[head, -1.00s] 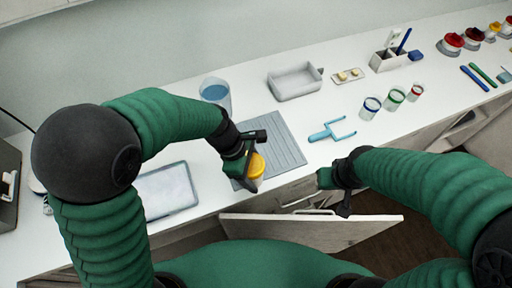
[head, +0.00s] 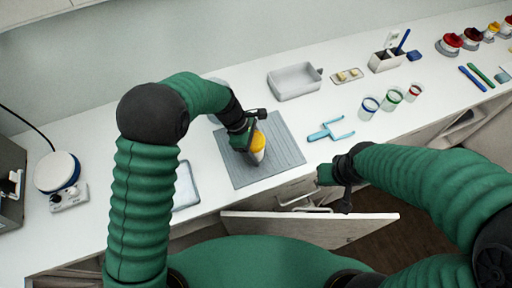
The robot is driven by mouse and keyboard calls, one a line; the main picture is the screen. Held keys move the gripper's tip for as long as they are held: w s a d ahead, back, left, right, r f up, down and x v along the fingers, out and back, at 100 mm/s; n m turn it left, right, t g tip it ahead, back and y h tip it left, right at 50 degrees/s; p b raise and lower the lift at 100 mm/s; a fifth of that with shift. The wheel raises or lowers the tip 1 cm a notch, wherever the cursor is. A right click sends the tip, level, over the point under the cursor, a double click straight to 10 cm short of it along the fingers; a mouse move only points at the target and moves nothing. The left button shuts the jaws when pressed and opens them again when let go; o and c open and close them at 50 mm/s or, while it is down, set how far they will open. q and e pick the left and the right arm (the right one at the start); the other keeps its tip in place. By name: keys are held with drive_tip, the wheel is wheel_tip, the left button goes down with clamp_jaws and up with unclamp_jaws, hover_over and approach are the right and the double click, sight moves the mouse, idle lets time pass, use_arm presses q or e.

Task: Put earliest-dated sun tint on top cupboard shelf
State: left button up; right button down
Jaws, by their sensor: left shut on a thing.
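A small white container with a yellow lid (head: 258,146) is in my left gripper (head: 252,132), over the grey ribbed mat (head: 285,168). The gripper is shut on it, and fingers cover part of it. Any date on it cannot be read. My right gripper (head: 335,185) is near the counter's front edge by the open cupboard door (head: 310,228); its fingers are too small and dark to tell open or shut. The cupboard's shelves are hidden below the counter.
A white round device (head: 57,172) is at the left. Jars with red and yellow tops (head: 452,42) stand far right.

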use_arm(q)
drive_tip(key=o, duration=1.6)
drive_tip(key=shift+s, duration=0.1)
